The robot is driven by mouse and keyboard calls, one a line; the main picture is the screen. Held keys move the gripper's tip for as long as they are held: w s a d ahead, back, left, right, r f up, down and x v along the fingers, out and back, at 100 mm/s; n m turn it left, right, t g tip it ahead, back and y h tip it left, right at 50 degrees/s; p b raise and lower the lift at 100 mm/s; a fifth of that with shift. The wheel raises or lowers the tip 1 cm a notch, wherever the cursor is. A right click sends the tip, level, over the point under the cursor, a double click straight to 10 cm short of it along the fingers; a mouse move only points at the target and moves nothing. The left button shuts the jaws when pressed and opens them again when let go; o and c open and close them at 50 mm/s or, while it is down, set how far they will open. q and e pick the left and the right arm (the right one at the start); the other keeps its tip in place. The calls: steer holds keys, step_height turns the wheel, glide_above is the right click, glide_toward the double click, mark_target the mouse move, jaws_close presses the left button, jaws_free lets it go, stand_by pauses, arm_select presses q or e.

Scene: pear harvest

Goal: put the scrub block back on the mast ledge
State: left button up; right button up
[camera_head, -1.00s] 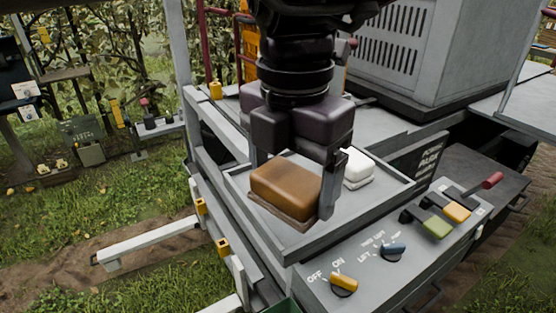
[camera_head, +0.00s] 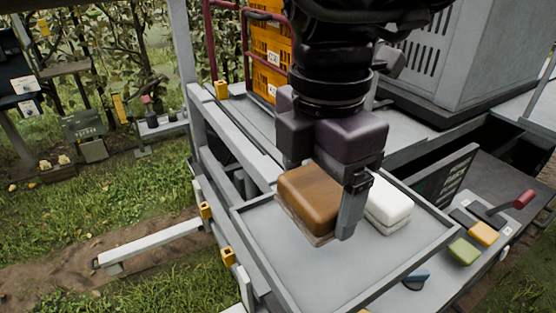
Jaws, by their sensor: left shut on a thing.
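My left gripper (camera_head: 320,190) points down and is shut on a brown block with a paler underside (camera_head: 308,196), the likely scrub block. One finger shows on the block's right side; the other is mostly hidden. The block is over the back left part of a grey rimmed tray (camera_head: 300,262). I cannot tell whether it touches the tray floor. A white block (camera_head: 388,205) lies in the tray just right of the gripper, partly hidden by the finger. I cannot tell which surface is the mast ledge. My right gripper is not in view.
Orange crates (camera_head: 270,45) stand behind. A grey vented housing (camera_head: 470,50) is at the back right. The tray's front is clear.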

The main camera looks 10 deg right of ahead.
mark_target(311, 248)
arm_select(q)
step_height(311, 248, down, 3)
steer(key=shift+a+f, duration=0.1)
steer(key=shift+a, duration=0.05)
steer(key=f, duration=0.2)
steer(key=shift+s+f, duration=0.25)
steer(key=shift+f, duration=0.1)
steer(key=shift+w+f, duration=0.1)
steer(key=shift+f, duration=0.2)
steer(key=o, duration=1)
steer(key=shift+c, duration=0.2)
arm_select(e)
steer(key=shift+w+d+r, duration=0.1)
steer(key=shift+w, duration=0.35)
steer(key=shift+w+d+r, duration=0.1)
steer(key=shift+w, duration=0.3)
